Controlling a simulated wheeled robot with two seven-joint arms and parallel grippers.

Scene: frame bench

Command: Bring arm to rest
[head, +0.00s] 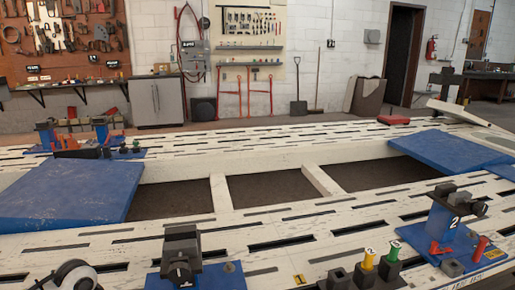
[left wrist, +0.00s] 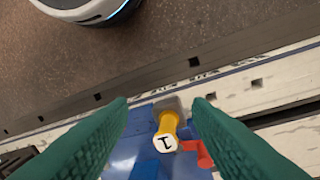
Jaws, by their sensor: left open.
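My left gripper (left wrist: 160,102) shows in the left wrist view as two green ribbed fingers, spread wide apart with nothing held. A yellow peg (left wrist: 168,124) with a white end marked 1 stands in a grey block (left wrist: 171,104) on a blue plate (left wrist: 122,151). It appears in the gap between the fingers, with space on both sides. A red part (left wrist: 204,153) is beside it, partly behind the right finger. Neither gripper shows in the head view.
Openings show the dark floor (head: 262,189).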

